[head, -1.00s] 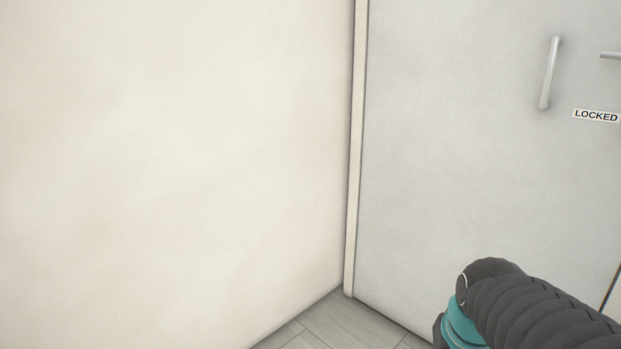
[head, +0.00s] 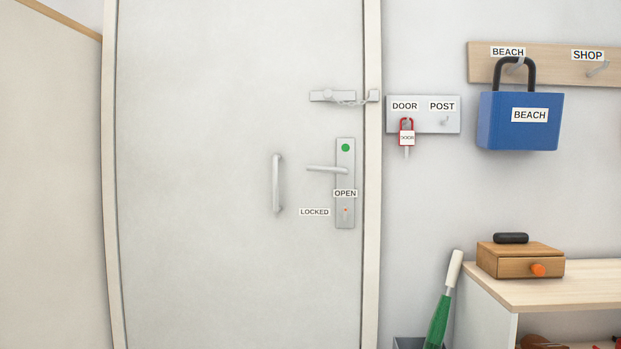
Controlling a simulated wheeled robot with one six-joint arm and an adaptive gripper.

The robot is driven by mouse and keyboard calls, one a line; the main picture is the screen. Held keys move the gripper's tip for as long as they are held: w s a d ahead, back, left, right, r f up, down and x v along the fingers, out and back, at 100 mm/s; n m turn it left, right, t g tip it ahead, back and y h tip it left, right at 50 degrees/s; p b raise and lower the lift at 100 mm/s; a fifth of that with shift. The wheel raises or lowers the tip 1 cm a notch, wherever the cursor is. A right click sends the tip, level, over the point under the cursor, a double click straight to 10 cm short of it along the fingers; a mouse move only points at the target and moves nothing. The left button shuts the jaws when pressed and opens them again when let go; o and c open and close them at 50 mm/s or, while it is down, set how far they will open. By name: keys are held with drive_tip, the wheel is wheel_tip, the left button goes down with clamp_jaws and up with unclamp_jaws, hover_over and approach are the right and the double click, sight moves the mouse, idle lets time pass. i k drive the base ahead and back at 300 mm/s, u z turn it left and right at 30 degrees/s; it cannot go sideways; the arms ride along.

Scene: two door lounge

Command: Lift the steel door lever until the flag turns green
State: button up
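The steel door lever (head: 327,169) sticks out to the left from a tall metal plate (head: 345,185) on the pale door (head: 200,180). The lever is close to level, with its free left end very slightly higher. A round green flag (head: 345,147) shows on the plate above it. An OPEN label (head: 345,194) is on the plate below the lever, and a small red mark and keyhole sit under that. A LOCKED label (head: 314,212) is on the door to the left. My gripper is not in view.
A vertical pull handle (head: 278,183) stands left of the lever. A key with a red tag (head: 406,133) and a blue BEACH bag (head: 518,120) hang at right. A wooden box (head: 520,260) sits on a shelf unit (head: 540,290).

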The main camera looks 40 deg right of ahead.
sight(329, 169)
drive_tip(key=z, duration=0.55)
drive_tip(key=k, duration=1.25)
drive_tip(key=u, duration=0.05)
drive_tip(key=i, duration=0.6)
drive_tip(key=u, duration=0.5)
drive_tip(key=i, duration=0.75)
drive_tip(key=z, duration=0.9)
drive_tip(key=i, duration=0.55)
drive_tip(key=z, duration=0.6)
